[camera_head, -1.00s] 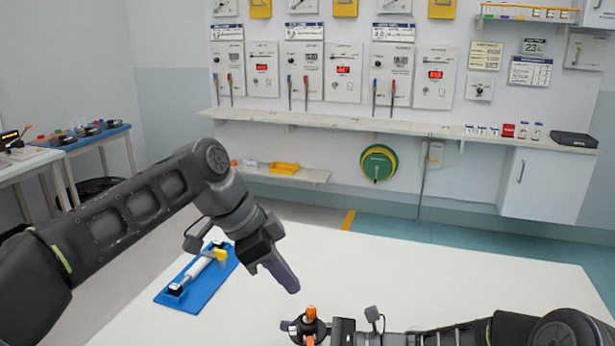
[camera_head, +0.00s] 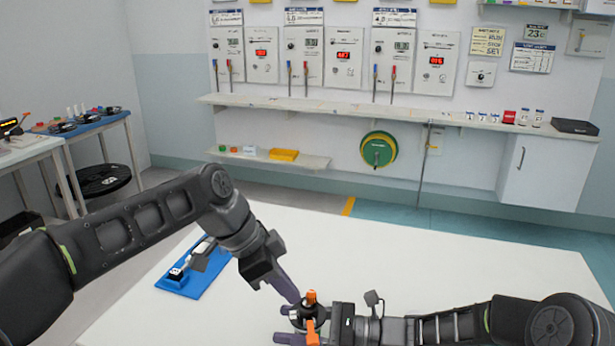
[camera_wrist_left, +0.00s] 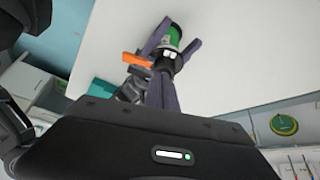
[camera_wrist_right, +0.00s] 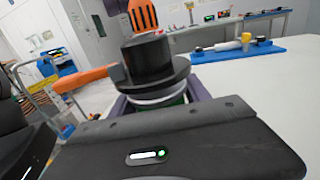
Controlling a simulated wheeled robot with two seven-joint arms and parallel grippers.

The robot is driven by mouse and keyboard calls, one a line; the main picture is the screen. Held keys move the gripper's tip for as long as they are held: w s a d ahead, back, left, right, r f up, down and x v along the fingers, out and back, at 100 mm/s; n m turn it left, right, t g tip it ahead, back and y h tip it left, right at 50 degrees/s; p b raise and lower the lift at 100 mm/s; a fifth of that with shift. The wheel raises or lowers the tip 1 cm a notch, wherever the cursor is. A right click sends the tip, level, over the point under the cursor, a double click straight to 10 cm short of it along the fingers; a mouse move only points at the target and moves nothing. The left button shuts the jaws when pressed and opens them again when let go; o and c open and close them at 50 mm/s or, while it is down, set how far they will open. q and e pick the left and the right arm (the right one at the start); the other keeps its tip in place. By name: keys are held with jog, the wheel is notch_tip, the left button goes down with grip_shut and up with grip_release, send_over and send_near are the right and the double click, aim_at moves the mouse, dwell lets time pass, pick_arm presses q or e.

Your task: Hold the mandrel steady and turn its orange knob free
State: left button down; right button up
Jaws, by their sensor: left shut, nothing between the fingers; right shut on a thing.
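The mandrel (camera_head: 299,318) stands upright in my right gripper (camera_head: 287,326), low in the head view. It has a black top and flange, with a green part below that shows in the left wrist view (camera_wrist_left: 172,34). The orange knob (camera_wrist_right: 142,16) is on top, with an orange bar (camera_wrist_right: 88,77) sticking out to one side. My right gripper's purple fingers are shut around the mandrel's lower part. My left gripper (camera_head: 296,297) is shut and empty, its tips beside the orange knob. I cannot tell whether they touch it.
A blue board (camera_head: 207,283) with a white roller lies on the white table (camera_head: 450,265) to the left, partly behind my left arm. The table's right side is clear. Wall panels and a shelf (camera_head: 330,107) are well behind.

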pick_arm(q)
jog(key=shift+f, duration=0.5)
jog(key=shift+w+d, duration=0.35)
jog(key=shift+d, duration=0.15)
dwell(0.8)
jog(key=shift+w+a, duration=0.15)
jog(key=shift+w, duration=0.6)
dwell(0.5)
jog(key=shift+a, duration=0.1)
jog(key=shift+a, duration=0.35)
dwell(0.4)
notch_tip(320, 180, up, 6)
dwell(0.6)
